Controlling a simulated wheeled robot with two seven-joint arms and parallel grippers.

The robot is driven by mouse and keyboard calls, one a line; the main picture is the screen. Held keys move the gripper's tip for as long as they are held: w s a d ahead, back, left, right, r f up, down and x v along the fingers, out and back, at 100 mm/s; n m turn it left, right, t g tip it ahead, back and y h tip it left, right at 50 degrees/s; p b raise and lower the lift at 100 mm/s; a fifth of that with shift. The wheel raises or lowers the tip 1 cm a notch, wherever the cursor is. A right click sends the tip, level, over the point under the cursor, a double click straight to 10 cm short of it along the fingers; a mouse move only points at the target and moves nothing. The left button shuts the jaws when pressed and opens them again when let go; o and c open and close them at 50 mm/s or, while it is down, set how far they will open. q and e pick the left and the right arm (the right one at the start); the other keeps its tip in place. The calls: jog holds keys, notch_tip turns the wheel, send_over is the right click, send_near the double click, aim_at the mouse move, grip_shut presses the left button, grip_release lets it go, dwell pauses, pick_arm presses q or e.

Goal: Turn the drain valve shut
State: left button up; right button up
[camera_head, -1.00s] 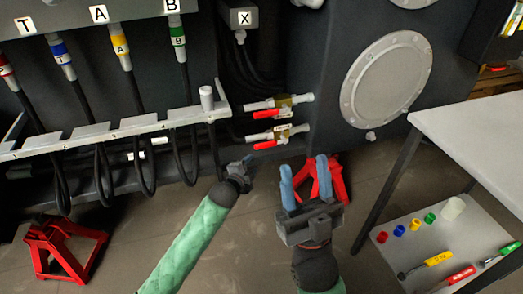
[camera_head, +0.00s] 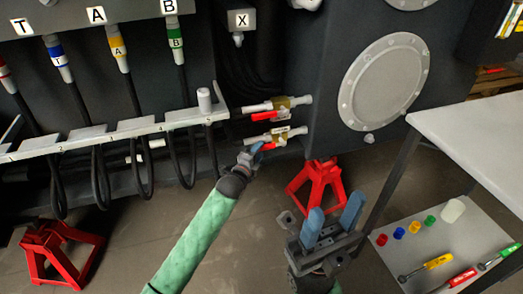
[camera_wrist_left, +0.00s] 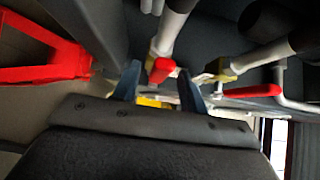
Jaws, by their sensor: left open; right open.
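Two brass valves with red lever handles sit one above the other on the chassis. The upper valve (camera_head: 283,103) has its handle (camera_head: 263,116) pointing left. The lower valve (camera_head: 279,132) also has its handle (camera_head: 267,146) pointing left; their labels are too small to read. My left gripper (camera_head: 254,153) is open at the lower handle. In the left wrist view, that red handle's end (camera_wrist_left: 163,68) shows between the open fingertips (camera_wrist_left: 160,80), and I cannot tell whether they touch it. The upper handle (camera_wrist_left: 250,91) lies to the right there. My right gripper (camera_head: 333,207) is open and empty.
A red jack stand (camera_head: 318,183) stands below the valves, and another (camera_head: 60,250) at lower left. A hose rack (camera_head: 120,128) is left of the valves. A table (camera_head: 480,135) with a lower shelf of caps and tools stands right.

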pick_arm(q)
jog(key=shift+x, duration=1.3)
jog(key=shift+c, duration=0.2)
grip_shut()
jog(key=shift+f, duration=0.1)
